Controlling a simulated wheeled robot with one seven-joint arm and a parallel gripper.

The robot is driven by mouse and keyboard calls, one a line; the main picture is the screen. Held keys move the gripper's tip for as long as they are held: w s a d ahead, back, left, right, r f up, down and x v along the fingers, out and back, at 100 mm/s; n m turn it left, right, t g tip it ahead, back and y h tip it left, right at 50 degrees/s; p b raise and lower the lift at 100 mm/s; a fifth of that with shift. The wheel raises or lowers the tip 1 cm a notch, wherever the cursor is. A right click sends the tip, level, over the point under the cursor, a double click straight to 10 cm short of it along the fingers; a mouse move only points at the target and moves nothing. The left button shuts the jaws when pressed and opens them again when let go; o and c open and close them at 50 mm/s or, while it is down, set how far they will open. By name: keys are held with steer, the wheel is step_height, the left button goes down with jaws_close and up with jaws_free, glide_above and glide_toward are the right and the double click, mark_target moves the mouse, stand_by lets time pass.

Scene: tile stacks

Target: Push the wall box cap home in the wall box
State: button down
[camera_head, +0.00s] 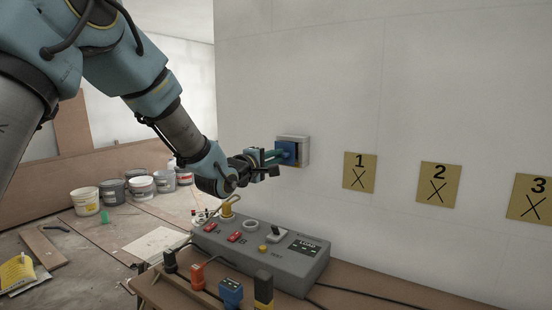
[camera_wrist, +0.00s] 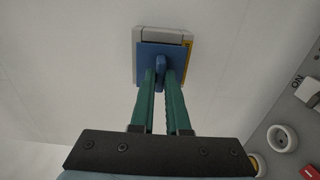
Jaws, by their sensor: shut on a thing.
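The wall box (camera_head: 304,150) is a pale grey box on the white wall, and it also shows at the top of the wrist view (camera_wrist: 163,33). The wall box cap is a blue square piece (camera_head: 287,152) with a raised grip tab, seen face-on in the wrist view (camera_wrist: 176,69). My gripper (camera_head: 272,154) has its green fingers shut on the cap's tab in the wrist view (camera_wrist: 161,75). The cap lies at the front of the box, with the box's grey rim showing above and at the sides. I cannot tell how deep the cap sits.
A grey control box (camera_head: 262,252) with switches stands on the bench below my gripper. Several coloured plugs, one of them blue (camera_head: 231,292), stand before it. Numbered yellow cards (camera_head: 360,172) are on the wall to the right. Buckets (camera_head: 86,200) stand on the floor at left.

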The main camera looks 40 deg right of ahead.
steer(key=shift+x, duration=1.15)
stand_by(0.5)
steer(key=c, duration=0.8)
jaws_free()
steer(key=shift+v, duration=3)
